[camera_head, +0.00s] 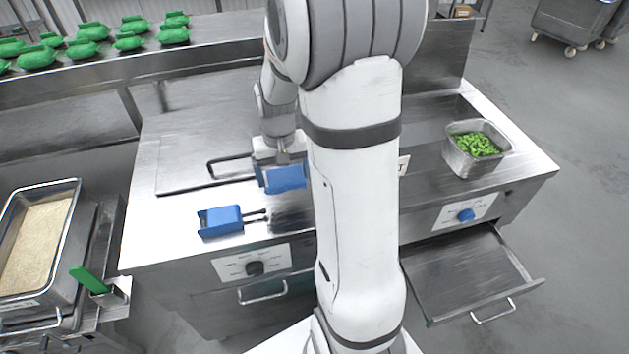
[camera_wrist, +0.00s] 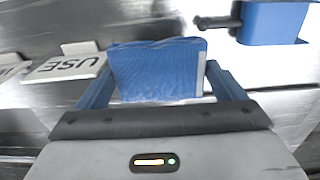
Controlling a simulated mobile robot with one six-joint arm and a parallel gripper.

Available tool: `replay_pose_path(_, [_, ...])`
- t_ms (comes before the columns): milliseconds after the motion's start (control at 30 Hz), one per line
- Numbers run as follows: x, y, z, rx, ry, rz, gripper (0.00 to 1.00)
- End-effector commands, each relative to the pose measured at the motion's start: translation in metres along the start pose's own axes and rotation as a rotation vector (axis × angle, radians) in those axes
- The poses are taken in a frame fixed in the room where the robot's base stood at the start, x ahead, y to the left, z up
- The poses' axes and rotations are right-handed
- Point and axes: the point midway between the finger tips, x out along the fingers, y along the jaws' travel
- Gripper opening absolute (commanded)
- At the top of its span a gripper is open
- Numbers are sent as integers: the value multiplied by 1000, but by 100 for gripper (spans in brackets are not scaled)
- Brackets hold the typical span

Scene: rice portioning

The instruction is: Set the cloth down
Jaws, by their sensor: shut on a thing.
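My gripper (camera_wrist: 155,85) is shut on a blue cloth (camera_wrist: 155,65), which sits between its two blue fingers in the wrist view. The cloth has a pale strip at its right edge. In the head view the blue cloth (camera_head: 286,178) is over the steel worktop (camera_head: 180,190), left of my arm's white link, which hides part of the area. I cannot tell whether the cloth touches the worktop.
A blue tool (camera_head: 221,221) with a black handle lies on the worktop nearby. A white "USE" sign (camera_wrist: 65,67) stands left of the cloth in the wrist view. A steel pan of green pieces (camera_head: 478,145) is at right, above an open drawer (camera_head: 465,275). A rice tray (camera_head: 38,240) is at left.

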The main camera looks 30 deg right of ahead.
Motion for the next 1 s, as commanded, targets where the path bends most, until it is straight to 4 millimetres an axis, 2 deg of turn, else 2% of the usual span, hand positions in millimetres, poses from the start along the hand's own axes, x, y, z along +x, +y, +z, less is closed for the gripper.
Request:
replay_pose_path(100, [22, 0, 1, 0, -6, 0, 61])
replay_pose_path(267, [37, 0, 0, 0, -2, 0, 61])
replay_pose_path(500, [68, 0, 0, 1, -3, 0, 61])
replay_pose_path(933, [77, 1, 0, 2, 1, 0, 61])
replay_pose_path(967, [76, 1, 0, 2, 1, 0, 92])
replay_pose_path(1000, [75, 1, 0, 2, 1, 0, 95])
